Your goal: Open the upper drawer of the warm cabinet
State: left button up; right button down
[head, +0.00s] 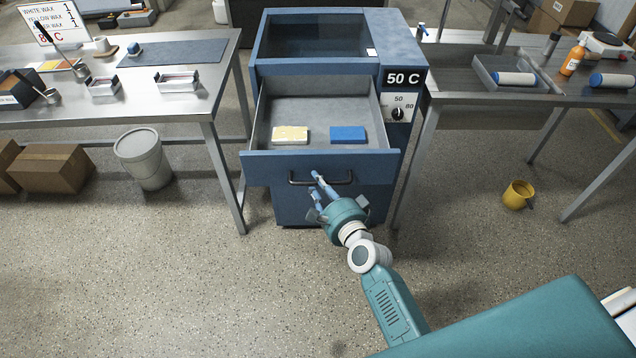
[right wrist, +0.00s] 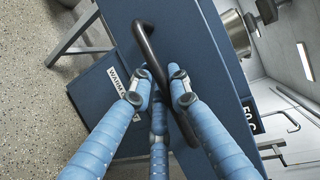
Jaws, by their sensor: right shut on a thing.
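The blue warm cabinet (head: 395,55) stands between two tables, with a "50 C" label and a dial on its right side. Its upper drawer (head: 258,160) is pulled out well toward me. Inside lie a cream-yellow block (head: 290,135) and a blue block (head: 348,134). A dark bar handle (head: 340,180) is on the drawer front. My right gripper (head: 318,182) is at this handle, shut on it. In the right wrist view the blue fingers (right wrist: 158,85) close around the black handle (right wrist: 148,45). My left gripper is not in view.
The left table (head: 225,45) holds trays and a grey mat. The right table (head: 450,85) holds a tray with a roller and an orange bottle. A grey bucket (head: 143,158), cardboard boxes (head: 55,168) and a yellow mug (head: 517,194) are on the floor. Floor before the cabinet is clear.

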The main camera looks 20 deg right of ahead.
jog(key=c, duration=1.6)
grip_release()
jog(key=v, duration=1.2)
jog(key=shift+f, duration=0.1)
jog(key=shift+f, duration=0.1)
jog(key=s+a+f+n+g, duration=0.1)
jog(key=s+f+n+g, duration=0.3)
jog(key=f, duration=0.7)
jog(key=s+f+n+g, duration=0.1)
jog(key=s+f+n, duration=0.2)
jog(key=s+f, duration=0.5)
jog(key=s+a+f+n+g, duration=0.1)
jog(key=s+f+n+g, duration=0.15)
jog(key=f, duration=1.05)
jog(key=s+d+f+n+g, duration=0.2)
jog(key=s+f, duration=0.3)
jog(key=s, duration=0.4)
jog(key=s+d+f+n+g+h, duration=0.1)
jog(key=s+d+f+n+g, duration=0.1)
jog(key=s+f+n, duration=0.3)
jog(key=s+d+f+n+g+h, duration=0.1)
jog(key=s+f, duration=0.5)
jog(key=s, duration=0.7)
jog(key=shift+s+d+n+g, duration=0.1)
jog(key=shift+d+n+g, duration=0.2)
jog(key=shift+n+g, duration=0.35)
jog(key=shift+s+d+n+g, duration=0.1)
jog(key=shift+d+n+g, duration=0.25)
jog(key=shift+n, duration=0.35)
